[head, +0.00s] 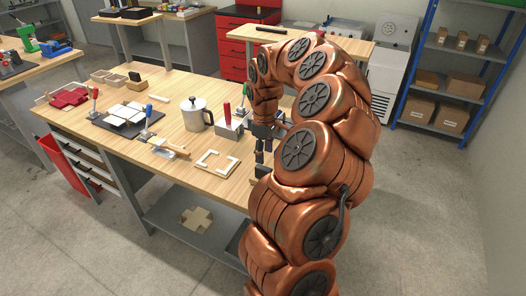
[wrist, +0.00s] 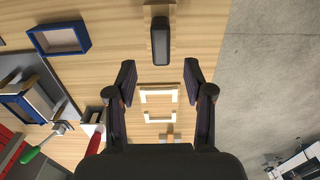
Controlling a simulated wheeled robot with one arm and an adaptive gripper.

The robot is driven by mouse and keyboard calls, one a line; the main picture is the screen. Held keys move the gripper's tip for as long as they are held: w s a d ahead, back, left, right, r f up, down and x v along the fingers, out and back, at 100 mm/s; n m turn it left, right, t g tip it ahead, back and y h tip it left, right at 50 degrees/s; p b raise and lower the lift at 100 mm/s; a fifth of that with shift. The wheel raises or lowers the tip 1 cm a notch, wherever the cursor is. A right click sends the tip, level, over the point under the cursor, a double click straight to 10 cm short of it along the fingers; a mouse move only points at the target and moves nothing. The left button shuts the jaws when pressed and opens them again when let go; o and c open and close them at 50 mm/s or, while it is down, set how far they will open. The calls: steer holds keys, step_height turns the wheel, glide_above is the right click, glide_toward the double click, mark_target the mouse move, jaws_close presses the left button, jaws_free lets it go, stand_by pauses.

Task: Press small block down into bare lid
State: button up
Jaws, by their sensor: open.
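My gripper (head: 264,149) points down over the right part of the workbench, its two fingers apart and nothing between them. In the wrist view the open fingers (wrist: 159,78) flank pale bracket-shaped pieces (wrist: 158,95) that lie flat on the bench below. They show in the head view as a pale open frame (head: 215,163). A dark block (wrist: 160,42) on a wooden base lies beyond the fingertips. A blue-walled open shallow box (wrist: 60,38) lies to its left. I cannot tell for sure which is the small block or the bare lid.
A clamp with a red handle (head: 227,112) stands close left of my gripper, with a metal pot (head: 195,113) beyond. A brush (head: 171,149) lies near the front edge. A dark plate (head: 124,119) with pale panels sits further left. The floor opens past the bench edge.

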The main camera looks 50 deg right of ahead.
mark_target(264, 168)
steer(key=shift+f+b, duration=1.95)
steer(key=shift+f, duration=2.35)
jaws_close()
steer(key=shift+r, duration=0.15)
steer(key=shift+r+p, duration=1.15)
steer(key=shift+r, duration=3.75)
steer(key=shift+w+a, duration=0.1)
